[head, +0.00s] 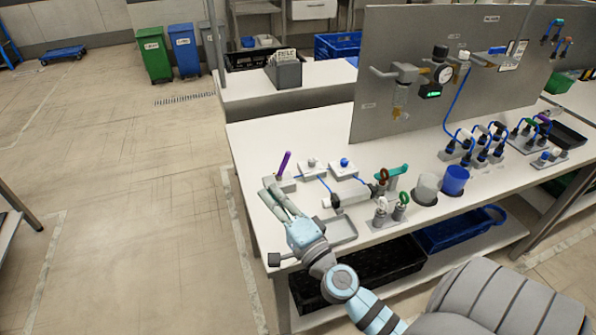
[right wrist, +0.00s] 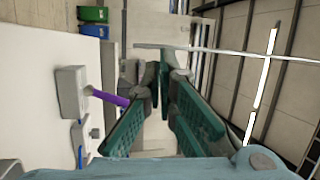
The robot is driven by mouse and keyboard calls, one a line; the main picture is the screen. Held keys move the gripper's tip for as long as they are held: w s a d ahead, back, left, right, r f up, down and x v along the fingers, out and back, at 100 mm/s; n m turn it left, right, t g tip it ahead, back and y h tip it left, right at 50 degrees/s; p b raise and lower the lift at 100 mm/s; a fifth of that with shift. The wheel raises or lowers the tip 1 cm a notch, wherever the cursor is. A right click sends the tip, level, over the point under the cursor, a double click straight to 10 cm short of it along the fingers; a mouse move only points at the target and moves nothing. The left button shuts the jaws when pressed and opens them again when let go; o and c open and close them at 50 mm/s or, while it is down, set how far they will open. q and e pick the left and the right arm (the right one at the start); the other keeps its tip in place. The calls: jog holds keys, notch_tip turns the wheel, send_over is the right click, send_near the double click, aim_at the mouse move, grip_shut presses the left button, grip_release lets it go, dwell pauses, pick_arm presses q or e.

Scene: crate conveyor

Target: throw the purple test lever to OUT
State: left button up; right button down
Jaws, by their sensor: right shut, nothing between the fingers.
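The purple test lever (head: 285,163) rises from a small grey base (head: 286,183) at the left end of the white bench in the head view, leaning a little to the right at its top. In the right wrist view the lever (right wrist: 109,97) sticks out sideways from its grey block (right wrist: 71,93). My right gripper (head: 269,184) is shut and empty beside the base, on its near-left side. In the right wrist view its teal fingers (right wrist: 160,78) are just right of the lever's tip; I cannot tell whether they touch. No OUT marking is readable. My left gripper is not in view.
Two grey boxes with a white knob (head: 312,162) and a blue knob (head: 344,162) stand right of the lever. A shallow grey tray (head: 341,232) lies near the front edge. A blue cup (head: 455,180) and an upright panel (head: 400,40) are farther right.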

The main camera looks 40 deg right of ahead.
aim_at(283, 166)
jog(key=d+f+m+g+h, duration=0.1)
jog(key=d+m+h, duration=0.1)
jog(key=d+m, duration=0.1)
jog(key=d+f+m+g+h, duration=0.2)
jog(key=d+m, duration=0.1)
jog(key=d+f+m+g+h, duration=0.1)
jog(key=d+f+m+h, duration=0.1)
jog(key=d+m+h, duration=0.1)
jog(key=shift+w+d+m, duration=0.3)
jog(key=shift+d+m, duration=0.2)
jog(key=shift+m, duration=0.1)
jog(key=shift+w+d+f+g, duration=0.2)
jog(key=shift+w+d+g, duration=0.05)
jog(key=shift+g, duration=0.05)
jog(key=b+x, duration=0.2)
jog(key=x, duration=0.7)
jog(key=shift+w, duration=0.1)
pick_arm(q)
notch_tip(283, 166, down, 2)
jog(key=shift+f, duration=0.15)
pick_arm(e)
jog(key=shift+a+r, duration=0.1)
jog(key=shift+r, duration=0.05)
jog(key=shift+p, duration=0.4)
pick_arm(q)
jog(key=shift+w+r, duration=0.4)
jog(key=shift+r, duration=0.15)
